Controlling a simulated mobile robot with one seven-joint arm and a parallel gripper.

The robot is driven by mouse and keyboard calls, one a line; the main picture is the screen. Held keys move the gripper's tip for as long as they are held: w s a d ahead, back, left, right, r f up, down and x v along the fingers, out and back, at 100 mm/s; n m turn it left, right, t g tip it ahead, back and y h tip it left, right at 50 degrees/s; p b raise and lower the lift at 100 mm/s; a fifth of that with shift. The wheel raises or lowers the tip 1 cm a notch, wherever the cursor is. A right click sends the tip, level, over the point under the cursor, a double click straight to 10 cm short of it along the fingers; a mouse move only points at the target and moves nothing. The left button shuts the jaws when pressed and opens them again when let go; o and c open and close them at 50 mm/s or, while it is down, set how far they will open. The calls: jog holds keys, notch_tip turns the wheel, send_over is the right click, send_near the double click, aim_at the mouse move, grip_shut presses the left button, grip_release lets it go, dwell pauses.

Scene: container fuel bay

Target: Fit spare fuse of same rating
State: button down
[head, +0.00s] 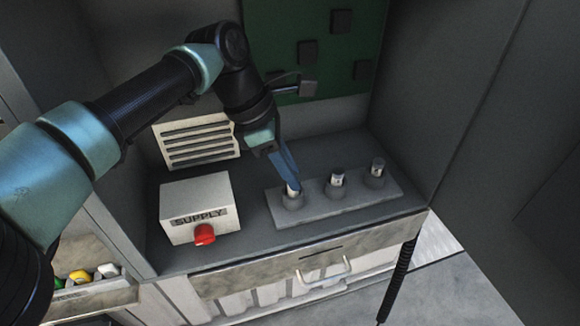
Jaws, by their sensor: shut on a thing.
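A grey fuse base (322,211) lies on the cabinet shelf with a row of three round holders. My gripper (291,182) points down over the left holder (292,202) and is shut on a pale fuse (293,189). The blue fingers hide its upper part. I cannot tell whether it is fully seated. Any rating marks are too small to read.
A white SUPPLY box (195,203) with a red knob (205,235) stands left of the base. A tray (95,294) at lower left holds yellow, green and white pieces. Behind are a louvred vent (196,142) and a green board (310,40). A drawer (255,280) is below.

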jog(key=shift+f, duration=0.1)
jog(key=shift+f+b, duration=0.35)
jog(key=shift+f, duration=0.05)
jog(key=c, duration=0.6)
grip_release()
jog(key=shift+r, duration=0.1)
jog(key=b+v, duration=0.3)
jog(key=v, duration=0.8)
jog(key=shift+a+r, duration=0.15)
jog(key=shift+r, duration=0.25)
jog(key=shift+s, duration=0.1)
